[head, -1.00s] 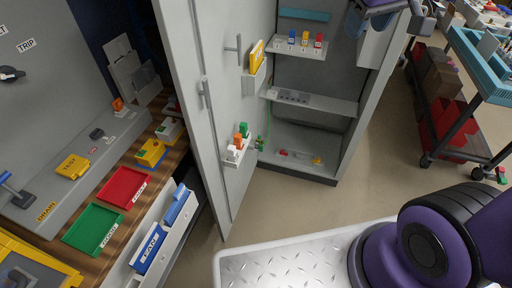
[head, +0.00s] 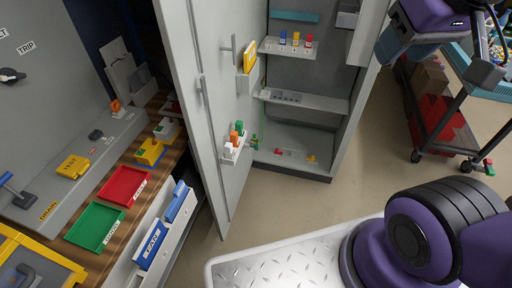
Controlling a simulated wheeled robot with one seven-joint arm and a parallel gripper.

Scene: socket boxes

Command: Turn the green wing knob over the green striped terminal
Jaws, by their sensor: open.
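I cannot make out a green wing knob or a green striped terminal for sure in the head view. Small green parts show on a white door holder (head: 233,152) beside orange and white ones, and a small green thing (head: 255,142) sits at the cabinet's left inner edge. They are too small to tell their shape. My gripper (head: 489,48) is at the upper right, partly cut off by the frame edge. Its dark fingers look apart with nothing between them, far from the cabinet.
A grey cabinet (head: 342,150) stands with its door (head: 205,130) swung open. A shelf (head: 290,50) holds blue, yellow and red pieces. A workbench at left carries red (head: 125,186) and green (head: 95,226) trays. A cart (head: 450,150) stands at right. Floor between is clear.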

